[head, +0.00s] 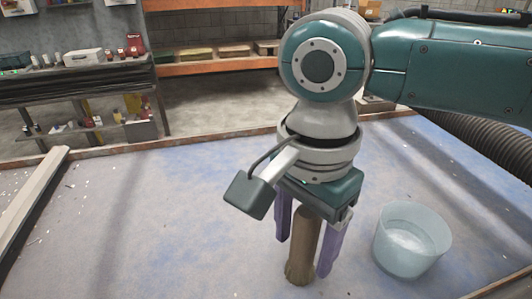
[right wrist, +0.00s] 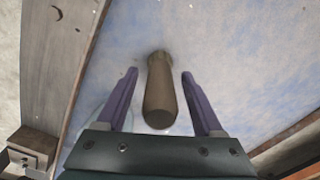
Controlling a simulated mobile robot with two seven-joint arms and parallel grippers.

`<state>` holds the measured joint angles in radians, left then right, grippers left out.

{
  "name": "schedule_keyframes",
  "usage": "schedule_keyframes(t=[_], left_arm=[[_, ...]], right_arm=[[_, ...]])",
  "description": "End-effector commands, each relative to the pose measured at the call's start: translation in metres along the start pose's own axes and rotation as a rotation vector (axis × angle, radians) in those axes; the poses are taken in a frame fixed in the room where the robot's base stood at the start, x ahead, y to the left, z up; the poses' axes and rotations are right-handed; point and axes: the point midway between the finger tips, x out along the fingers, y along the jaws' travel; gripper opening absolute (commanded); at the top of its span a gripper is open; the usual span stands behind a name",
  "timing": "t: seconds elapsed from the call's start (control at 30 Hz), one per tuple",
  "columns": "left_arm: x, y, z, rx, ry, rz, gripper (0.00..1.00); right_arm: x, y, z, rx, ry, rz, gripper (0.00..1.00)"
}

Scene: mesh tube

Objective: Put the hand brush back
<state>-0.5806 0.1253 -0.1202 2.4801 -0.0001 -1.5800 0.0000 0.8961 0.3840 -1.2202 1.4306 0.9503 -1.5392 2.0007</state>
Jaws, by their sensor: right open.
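A brown, rounded upright piece (head: 303,240), which looks like the hand brush, stands on the blue-stained table top with a slightly wider foot. It also shows in the right wrist view (right wrist: 160,95), seen from its upper end; no bristles can be made out. My right gripper (head: 302,258) points down over it, with one purple finger on each side. In the right wrist view the open fingers (right wrist: 160,74) show a gap on both sides of the brown piece, so it is not gripped. My left gripper is not in view.
A translucent round tub (head: 411,240) stands on the table (head: 150,210) just right of the gripper. A pale beam (head: 28,205) lies along the left. Raised wooden edging borders the table. Shelves with small items stand behind. The table's middle left is clear.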

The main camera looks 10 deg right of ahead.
Motion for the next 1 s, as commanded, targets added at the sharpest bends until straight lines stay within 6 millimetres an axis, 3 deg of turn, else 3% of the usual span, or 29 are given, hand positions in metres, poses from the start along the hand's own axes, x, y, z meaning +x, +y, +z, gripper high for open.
schedule_keyframes(t=[0.3,0.53,0.8,0.87,1.0], left_arm=[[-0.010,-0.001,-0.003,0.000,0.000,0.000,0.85],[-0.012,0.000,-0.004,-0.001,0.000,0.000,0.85],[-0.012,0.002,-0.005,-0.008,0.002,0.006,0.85],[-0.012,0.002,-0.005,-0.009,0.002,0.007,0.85],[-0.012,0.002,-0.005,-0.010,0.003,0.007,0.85]], right_arm=[[-0.070,-0.001,0.000,0.000,0.000,-0.005,0.69],[-0.107,-0.001,0.000,0.000,-0.001,-0.003,0.69],[-0.112,0.001,0.004,-0.023,-0.009,-0.005,0.69],[-0.105,0.002,0.011,-0.077,-0.028,-0.019,0.69],[-0.079,0.010,0.046,-0.336,-0.106,-0.114,0.69]])
